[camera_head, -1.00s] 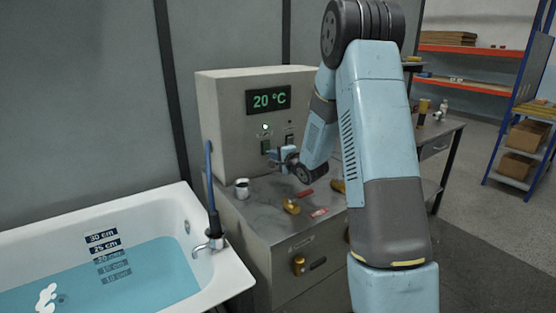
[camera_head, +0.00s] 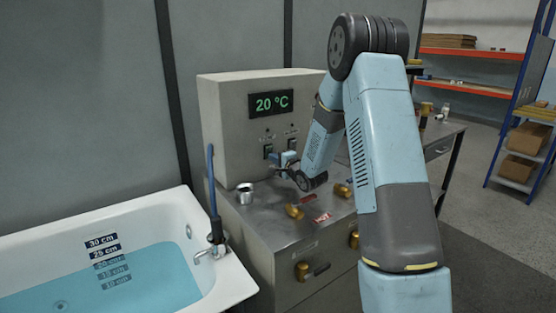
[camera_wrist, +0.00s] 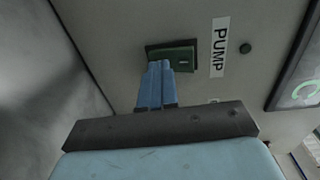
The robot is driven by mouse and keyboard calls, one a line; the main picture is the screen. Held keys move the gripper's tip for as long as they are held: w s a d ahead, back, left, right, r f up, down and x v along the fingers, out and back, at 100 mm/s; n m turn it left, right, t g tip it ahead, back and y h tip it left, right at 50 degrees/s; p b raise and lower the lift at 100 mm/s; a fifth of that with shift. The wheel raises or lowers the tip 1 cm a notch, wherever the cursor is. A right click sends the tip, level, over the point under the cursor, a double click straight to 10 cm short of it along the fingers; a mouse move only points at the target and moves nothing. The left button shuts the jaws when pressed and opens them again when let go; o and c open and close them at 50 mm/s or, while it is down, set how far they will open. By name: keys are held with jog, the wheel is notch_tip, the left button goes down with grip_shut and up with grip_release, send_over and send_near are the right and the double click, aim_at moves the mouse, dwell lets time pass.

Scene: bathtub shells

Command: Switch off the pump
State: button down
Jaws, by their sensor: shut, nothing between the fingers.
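The control box (camera_head: 230,120) has a 20 °C display (camera_head: 271,104) and two switches on its front. The green left switch (camera_head: 268,152) also shows in the wrist view (camera_wrist: 182,57), beside the PUMP label (camera_wrist: 219,47). The small round pump lamp (camera_wrist: 246,48) looks dark. My gripper (camera_head: 277,158) is at the front of the box by the left switch. In the wrist view its blue fingers (camera_wrist: 161,68) are shut together, empty, with their tips at the switch. I cannot tell whether they touch it.
The metal cabinet top (camera_head: 265,222) below my gripper carries a metal cup (camera_head: 245,193), a brass knob (camera_head: 294,211) and red labels. Shelves stand back right.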

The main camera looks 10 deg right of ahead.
jog(key=shift+a, duration=0.15)
jog(key=f+v, duration=0.1)
jog(key=v, duration=1.3)
jog(key=shift+r, duration=0.45)
jog(key=shift+w, duration=0.1)
jog(key=s+d+r+n+g+h, duration=0.2)
jog(key=s+r+n+g+h, duration=0.4)
jog(key=s+r, duration=0.6)
jog(key=s+a+r+n+g, duration=0.2)
jog(key=s+n, duration=0.2)
jog(key=s, duration=0.8)
jog(key=s+a+r+n+g, duration=0.2)
jog(key=s+n, duration=0.1)
jog(key=s, duration=0.9)
jog(key=shift+n, duration=0.4)
